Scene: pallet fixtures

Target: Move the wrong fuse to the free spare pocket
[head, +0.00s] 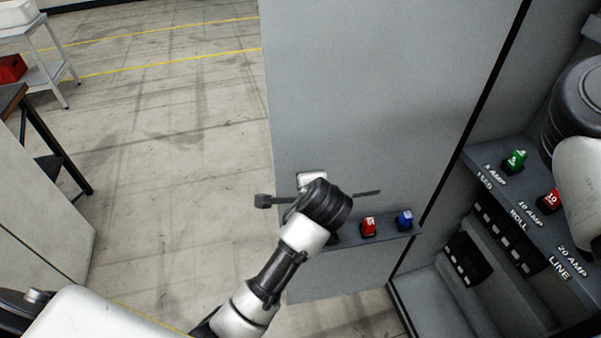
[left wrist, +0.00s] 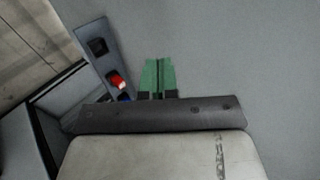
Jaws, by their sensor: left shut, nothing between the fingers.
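A grey shelf on the cabinet door holds a red fuse (head: 368,227) and a blue fuse (head: 404,220). The left wrist view shows this shelf with a dark empty pocket (left wrist: 97,46), the red fuse (left wrist: 116,81) and part of the blue one (left wrist: 124,97). Inside the cabinet, a green fuse (head: 516,160) stands by "5 AMP" and a red fuse marked 10 (head: 549,201) by "10 AMP". The "20 AMP LINE" place is hidden by my right arm. My left gripper (left wrist: 158,76), with green fingers, is shut and empty beside the door shelf. My right gripper is out of view.
The open grey door (head: 365,90) stands close behind my left wrist. Black switches (head: 468,260) sit below the cabinet's fuse shelf (head: 493,153). A workbench and a grey cart (head: 55,70) with a red box stand far left; the floor between is clear.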

